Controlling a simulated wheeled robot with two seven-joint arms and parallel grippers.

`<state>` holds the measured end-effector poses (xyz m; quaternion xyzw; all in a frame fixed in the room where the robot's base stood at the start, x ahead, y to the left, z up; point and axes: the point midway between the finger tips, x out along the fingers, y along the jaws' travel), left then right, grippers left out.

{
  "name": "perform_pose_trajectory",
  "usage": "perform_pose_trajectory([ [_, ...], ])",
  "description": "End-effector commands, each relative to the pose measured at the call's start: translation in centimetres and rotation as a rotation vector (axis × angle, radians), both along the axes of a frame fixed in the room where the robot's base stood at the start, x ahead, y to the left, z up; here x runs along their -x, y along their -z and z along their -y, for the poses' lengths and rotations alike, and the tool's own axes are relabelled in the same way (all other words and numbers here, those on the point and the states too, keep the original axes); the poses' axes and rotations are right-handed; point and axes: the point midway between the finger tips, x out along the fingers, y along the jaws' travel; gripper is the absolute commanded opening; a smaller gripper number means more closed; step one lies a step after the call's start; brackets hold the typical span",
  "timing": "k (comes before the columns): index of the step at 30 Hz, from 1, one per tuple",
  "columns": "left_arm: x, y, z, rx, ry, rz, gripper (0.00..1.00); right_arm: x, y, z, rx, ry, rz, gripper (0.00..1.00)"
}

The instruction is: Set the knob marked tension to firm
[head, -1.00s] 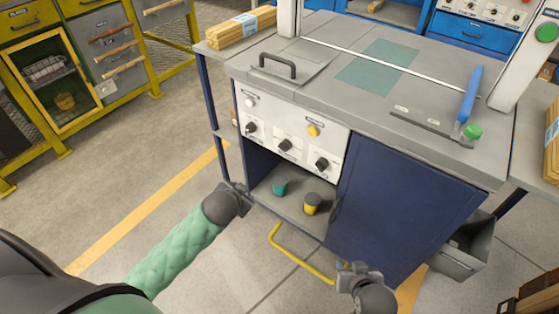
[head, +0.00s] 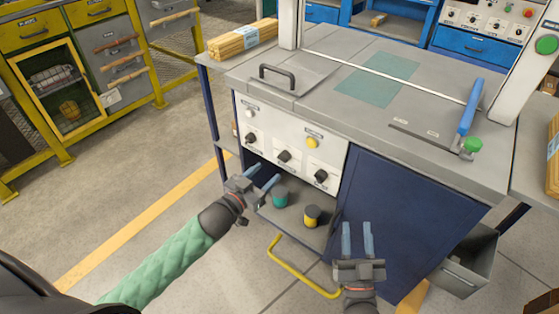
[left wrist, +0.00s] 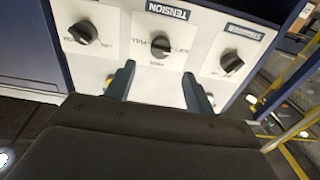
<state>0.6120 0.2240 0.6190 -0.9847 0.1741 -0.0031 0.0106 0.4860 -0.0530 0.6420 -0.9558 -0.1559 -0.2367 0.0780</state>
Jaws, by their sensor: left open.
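The tension knob (left wrist: 160,46) is black, on a white plate, the middle one of three in the left wrist view. The label TENSION (left wrist: 167,11) is beside it; small print surrounds it, too blurred to read surely. I cannot tell its setting. In the head view it seems to be the middle knob (head: 284,156) on the white panel (head: 266,134). My left gripper (head: 263,174) is open and empty, just below the panel. Its fingers (left wrist: 158,70) point toward the knob, apart from it. My right gripper (head: 357,225) is open and empty before the blue door (head: 390,210).
Two more black knobs (head: 250,138) (head: 321,176) flank it. A white button (head: 249,113) and a yellow button (head: 312,143) sit above. Teal (head: 280,196) and yellow (head: 312,215) objects stand on the shelf below. A yellow bar handle (head: 300,278) juts out in front.

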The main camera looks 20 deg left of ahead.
Motion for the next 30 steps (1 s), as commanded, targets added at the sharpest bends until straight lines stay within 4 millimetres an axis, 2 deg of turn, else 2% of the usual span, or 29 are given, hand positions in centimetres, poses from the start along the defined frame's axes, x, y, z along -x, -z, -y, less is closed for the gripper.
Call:
perform_pose_trajectory([
  [8, -1.4, 0.0, 0.4, 0.021, -0.002, -0.008, 0.54, 0.2, -1.1, 0.1, -0.009, 0.002, 0.035, 0.36],
  [21, -5.9, 0.0, 2.1, 0.019, -0.002, -0.008, 0.54, 1.4, -5.2, 0.6, -0.043, 0.009, 0.171, 0.36],
  [30, -7.3, 0.0, 2.6, 0.020, -0.002, -0.009, 0.54, 1.9, -6.3, 0.7, -0.053, 0.011, 0.212, 0.36],
])
